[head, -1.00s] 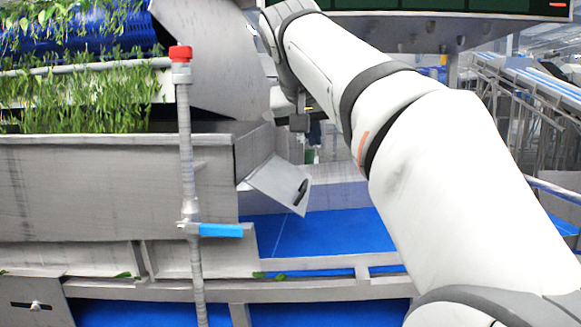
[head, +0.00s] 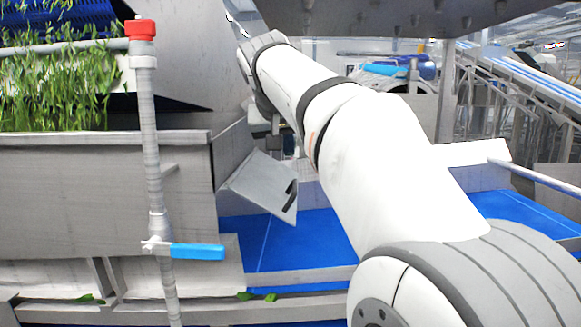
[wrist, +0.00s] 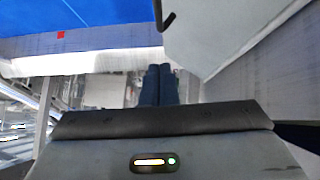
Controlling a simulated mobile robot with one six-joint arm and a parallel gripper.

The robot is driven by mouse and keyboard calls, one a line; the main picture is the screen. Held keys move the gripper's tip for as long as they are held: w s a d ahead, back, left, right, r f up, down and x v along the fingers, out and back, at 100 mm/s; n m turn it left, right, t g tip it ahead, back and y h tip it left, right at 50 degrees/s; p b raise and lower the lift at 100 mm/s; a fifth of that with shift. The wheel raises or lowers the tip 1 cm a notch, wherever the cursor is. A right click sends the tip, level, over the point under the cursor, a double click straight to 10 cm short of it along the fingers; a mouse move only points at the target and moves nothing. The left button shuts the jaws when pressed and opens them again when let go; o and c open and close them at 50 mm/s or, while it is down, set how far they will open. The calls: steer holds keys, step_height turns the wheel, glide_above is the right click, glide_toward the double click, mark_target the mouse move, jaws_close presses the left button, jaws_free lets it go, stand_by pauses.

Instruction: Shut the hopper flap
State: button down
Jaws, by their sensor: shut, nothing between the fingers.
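The hopper flap (head: 258,187) is a grey metal plate with a black handle (head: 291,194). It hangs open, tilted outward, at the right end of the grey hopper (head: 110,190). In the wrist view the flap (wrist: 225,32) fills the upper right, with its dark hooked handle (wrist: 166,22) near the top centre. My gripper (wrist: 158,70) is shut and empty, its dark fingers pointing toward the handle with a visible gap below it in the picture. In the head view my gripper is small and partly hidden behind the flap and my arm.
A grey upright pipe with a red cap (head: 140,29) and a blue valve lever (head: 198,251) stands in front of the hopper. Leafy greens (head: 60,85) lie above the hopper. A blue belt (head: 290,240) runs below the flap. Conveyors stand at the right back.

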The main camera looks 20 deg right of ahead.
steer(key=f, duration=0.1)
steer(key=w+d+f, duration=0.1)
steer(key=f, duration=0.2)
steer(key=shift+w+d, duration=0.25)
steer(key=shift+w, duration=0.05)
steer(key=shift+s+d+f+p, duration=0.15)
steer(key=shift+f+p, duration=0.15)
steer(key=shift+f, duration=0.65)
steer(key=shift+f, duration=0.1)
